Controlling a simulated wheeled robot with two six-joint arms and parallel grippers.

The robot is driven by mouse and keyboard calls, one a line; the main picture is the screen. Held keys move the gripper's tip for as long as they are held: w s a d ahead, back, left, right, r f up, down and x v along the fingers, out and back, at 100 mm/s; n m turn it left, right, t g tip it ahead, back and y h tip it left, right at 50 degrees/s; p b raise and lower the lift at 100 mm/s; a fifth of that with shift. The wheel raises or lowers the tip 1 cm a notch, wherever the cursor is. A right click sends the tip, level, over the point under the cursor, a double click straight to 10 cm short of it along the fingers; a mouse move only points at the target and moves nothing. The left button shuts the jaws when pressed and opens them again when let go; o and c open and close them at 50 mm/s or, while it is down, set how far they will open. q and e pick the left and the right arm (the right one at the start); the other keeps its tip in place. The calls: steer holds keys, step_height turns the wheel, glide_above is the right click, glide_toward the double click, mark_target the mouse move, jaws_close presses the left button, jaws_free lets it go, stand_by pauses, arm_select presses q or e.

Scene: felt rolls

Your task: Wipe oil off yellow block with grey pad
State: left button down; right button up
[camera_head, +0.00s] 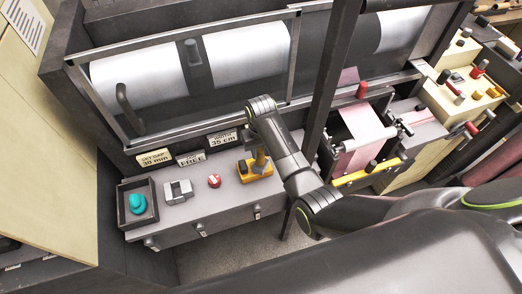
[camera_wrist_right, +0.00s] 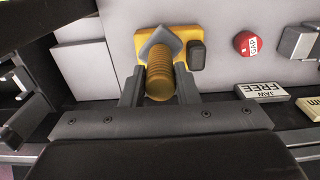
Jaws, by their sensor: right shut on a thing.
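The yellow block (camera_head: 262,174) sits on the grey cabinet top, and it also shows in the right wrist view (camera_wrist_right: 146,69). My right gripper (camera_wrist_right: 159,88) is shut on the ribbed tan handle of the grey pad (camera_wrist_right: 159,43), above the block's front part. The pad looks turned like a diamond and overlaps the block's face; whether it touches cannot be told. In the head view my right gripper (camera_head: 259,151) is over the block. A dark knob (camera_wrist_right: 196,55) stands on the block beside the pad. No oil can be made out. My left gripper is not in view.
A dark tray (camera_head: 124,213) with a teal lump, a grey block (camera_head: 178,191) and a red button (camera_head: 214,181) sit left on the cabinet top (camera_head: 205,207). Signs (camera_head: 190,158) stand behind. A roller stand with pink felt (camera_head: 362,130) is at right.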

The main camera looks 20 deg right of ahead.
steer(key=shift+w, duration=1.6)
steer(key=shift+s+f, duration=0.15)
steer(key=shift+f, duration=0.1)
steer(key=shift+f+b, duration=0.3)
steer(key=shift+f, duration=0.2)
steer(key=shift+d, duration=0.1)
steer(key=shift+w+d+r+b, duration=0.1)
steer(key=shift+w+d+b, duration=0.25)
steer(key=shift+w+d, duration=0.5)
steer(key=shift+a, duration=0.2)
